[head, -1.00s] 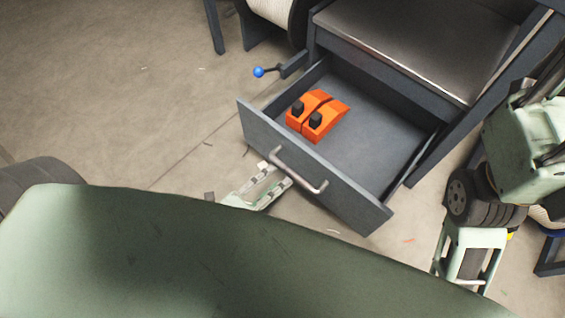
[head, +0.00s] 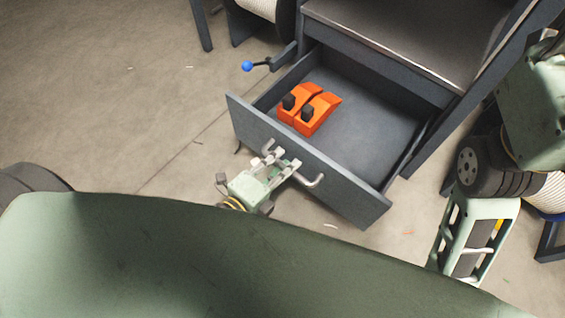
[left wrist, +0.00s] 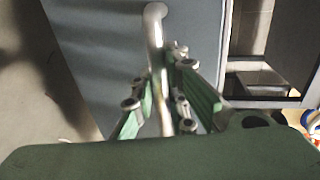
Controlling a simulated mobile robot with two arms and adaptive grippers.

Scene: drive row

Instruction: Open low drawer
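The low drawer (head: 366,207) is grey and stands well open below the bench in the head view. Its floor and side walls show. A bent metal handle (head: 313,182) is on its front; part of it is hidden behind my left gripper. My left gripper (head: 281,162) is at the handle, in front of the drawer. In the left wrist view the handle (left wrist: 155,30) runs between the two spread fingers (left wrist: 165,95), which look apart and not closed on it.
Two orange blocks with black knobs (head: 310,115) lie inside the drawer. The bench (head: 400,42) has a dark metal top above it. The concrete floor (head: 110,110) at left is clear.

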